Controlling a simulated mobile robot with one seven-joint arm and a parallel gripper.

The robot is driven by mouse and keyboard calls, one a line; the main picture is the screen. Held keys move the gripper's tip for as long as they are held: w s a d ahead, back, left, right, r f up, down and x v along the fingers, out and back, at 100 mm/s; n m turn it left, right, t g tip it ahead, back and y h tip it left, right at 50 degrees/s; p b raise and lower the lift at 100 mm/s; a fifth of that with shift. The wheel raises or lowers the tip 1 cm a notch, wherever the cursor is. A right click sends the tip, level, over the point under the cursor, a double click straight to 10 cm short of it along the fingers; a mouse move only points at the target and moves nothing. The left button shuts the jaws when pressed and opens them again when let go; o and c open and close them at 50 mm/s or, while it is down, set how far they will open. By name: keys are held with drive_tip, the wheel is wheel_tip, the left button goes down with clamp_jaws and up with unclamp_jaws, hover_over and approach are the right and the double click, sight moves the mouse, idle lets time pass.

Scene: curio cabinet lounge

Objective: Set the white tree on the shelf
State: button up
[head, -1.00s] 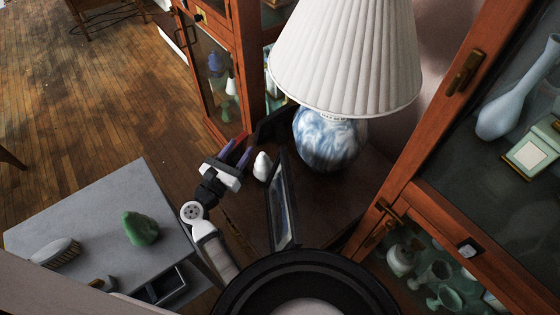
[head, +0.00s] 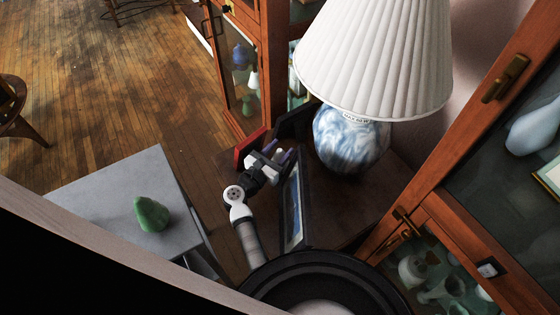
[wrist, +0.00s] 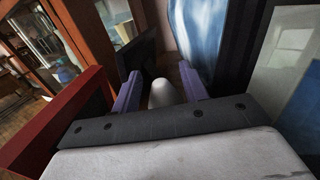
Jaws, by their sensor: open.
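The white tree (wrist: 162,93) is a small, pale, rounded cone standing upright on the dark wooden side table (head: 375,205). In the wrist view it stands between the two purple fingers of my gripper (wrist: 160,77), with gaps visible beside it. My gripper (head: 280,153) is open, low over the table; in the head view it hides most of the tree. Glass-fronted wooden cabinets with shelves stand at the back (head: 262,60) and at the right (head: 455,235). I cannot tell which shelf is meant.
A lamp with a blue-white base (head: 350,138) stands just behind my gripper. A dark picture frame (head: 293,205) stands close on its right, and a red object (head: 249,148) on its left. A grey table (head: 125,185) holds a green lump (head: 151,214). Open floor lies at upper left.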

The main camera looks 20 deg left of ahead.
drive_tip(key=shift+w, duration=0.1)
clamp_jaws()
idle(0.5)
